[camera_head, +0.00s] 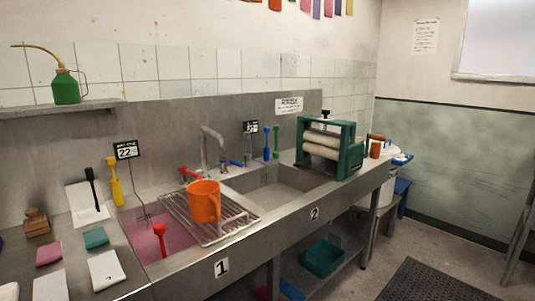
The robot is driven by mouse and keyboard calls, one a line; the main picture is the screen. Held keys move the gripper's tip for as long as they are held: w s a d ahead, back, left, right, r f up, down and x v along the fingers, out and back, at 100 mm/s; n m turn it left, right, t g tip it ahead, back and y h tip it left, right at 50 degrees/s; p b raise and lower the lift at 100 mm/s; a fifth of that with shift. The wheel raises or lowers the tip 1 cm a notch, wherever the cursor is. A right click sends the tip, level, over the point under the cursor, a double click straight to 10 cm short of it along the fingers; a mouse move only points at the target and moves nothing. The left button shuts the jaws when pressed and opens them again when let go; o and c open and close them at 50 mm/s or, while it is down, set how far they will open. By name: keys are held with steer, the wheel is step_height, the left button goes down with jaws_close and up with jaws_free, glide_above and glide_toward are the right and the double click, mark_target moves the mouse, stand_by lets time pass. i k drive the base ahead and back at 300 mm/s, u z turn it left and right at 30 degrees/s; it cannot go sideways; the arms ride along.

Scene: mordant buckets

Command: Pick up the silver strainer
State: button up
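I cannot make out a silver strainer for certain in the head view. A silver wire rack (232,227) lies across the sink, over the right part of the basin with pink liquid (147,243). An orange jug (204,201) stands upright on this rack. My gripper is not in view.
A steel faucet (206,148) rises behind the sinks; the right basin (275,195) looks empty. A green roller wringer (330,148) stands at the counter's right end. A red-handled tool (159,239) stands in the pink liquid. A black mat (432,281) lies on the floor, with free floor around it.

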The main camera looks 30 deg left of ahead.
mark_target(246, 156)
steer(key=z, duration=0.2)
steer(key=i, duration=1.8)
steer(key=u, duration=0.35)
steer(key=i, duration=1)
steer(key=u, duration=1.45)
steer(key=i, duration=0.85)
steer(key=u, duration=0.7)
